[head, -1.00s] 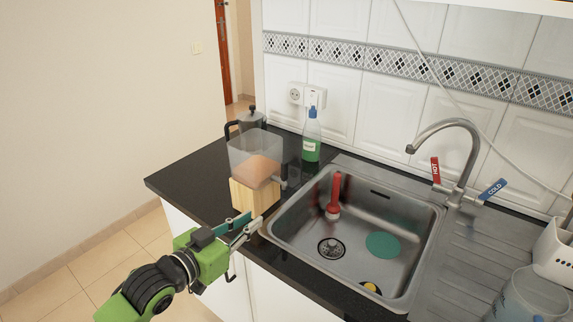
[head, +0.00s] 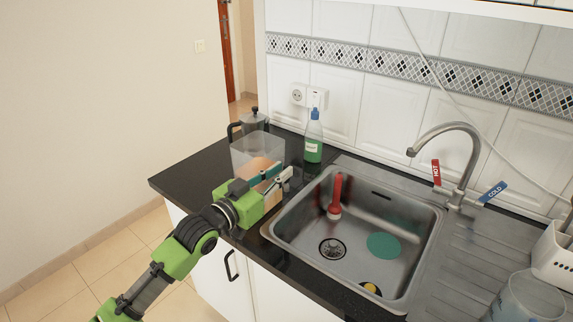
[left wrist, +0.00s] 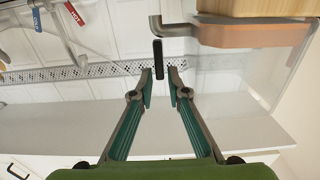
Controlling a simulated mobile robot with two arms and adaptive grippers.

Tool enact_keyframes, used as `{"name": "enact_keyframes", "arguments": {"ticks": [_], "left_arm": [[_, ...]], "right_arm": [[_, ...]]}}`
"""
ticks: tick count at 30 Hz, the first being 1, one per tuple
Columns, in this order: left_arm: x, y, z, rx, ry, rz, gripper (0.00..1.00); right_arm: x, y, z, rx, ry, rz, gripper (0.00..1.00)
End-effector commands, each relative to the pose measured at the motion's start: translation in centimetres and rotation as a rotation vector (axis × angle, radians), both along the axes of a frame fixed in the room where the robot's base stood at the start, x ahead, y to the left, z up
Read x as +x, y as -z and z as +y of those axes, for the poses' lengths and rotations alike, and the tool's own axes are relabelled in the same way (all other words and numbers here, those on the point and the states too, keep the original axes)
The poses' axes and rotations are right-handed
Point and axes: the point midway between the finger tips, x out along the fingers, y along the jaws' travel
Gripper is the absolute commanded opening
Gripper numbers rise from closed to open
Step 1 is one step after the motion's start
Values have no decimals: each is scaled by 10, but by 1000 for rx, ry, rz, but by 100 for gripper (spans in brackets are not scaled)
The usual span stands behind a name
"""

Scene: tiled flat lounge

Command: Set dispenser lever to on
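The dispenser (head: 256,146) is a clear container with orange contents on the black counter, left of the sink. My left forearm and gripper cover its lower part in the head view. In the left wrist view its metal spout (left wrist: 170,30) comes out of the orange-filled body (left wrist: 250,36). A dark upright lever (left wrist: 158,60) shows beside the spout. My left gripper (head: 283,176) is open at the dispenser's spout side. Its two teal-lined fingers (left wrist: 160,80) stand apart in the left wrist view, with the lever in line with the gap at their tips. Contact cannot be told. My right gripper is not in view.
A tap (head: 448,128) with hot and cold tags is at the right. Tiled wall closes the back.

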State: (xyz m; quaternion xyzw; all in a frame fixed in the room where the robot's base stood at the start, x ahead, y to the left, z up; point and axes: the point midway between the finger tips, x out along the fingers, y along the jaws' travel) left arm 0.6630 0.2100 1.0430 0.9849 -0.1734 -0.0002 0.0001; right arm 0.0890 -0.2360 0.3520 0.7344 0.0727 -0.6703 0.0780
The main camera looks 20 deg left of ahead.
Motion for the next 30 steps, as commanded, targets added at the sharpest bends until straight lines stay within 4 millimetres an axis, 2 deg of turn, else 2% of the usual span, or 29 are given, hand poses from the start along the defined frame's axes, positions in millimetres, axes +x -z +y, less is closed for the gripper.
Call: {"name": "enact_keyframes", "arguments": {"ticks": [3,9,17,18,20,30], "left_arm": [[16,-2,-6,-2,0,-2,15],[28,0,-10,0,0,0,15],[29,0,-11,0,1,0,15],[29,0,-11,0,1,0,13],[29,0,-11,0,0,0,0],[29,0,-12,16,1,-6,0]], "right_arm": [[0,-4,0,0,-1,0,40],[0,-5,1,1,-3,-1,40],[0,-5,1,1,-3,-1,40],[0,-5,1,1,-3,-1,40],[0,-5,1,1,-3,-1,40],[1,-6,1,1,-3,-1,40]]}}
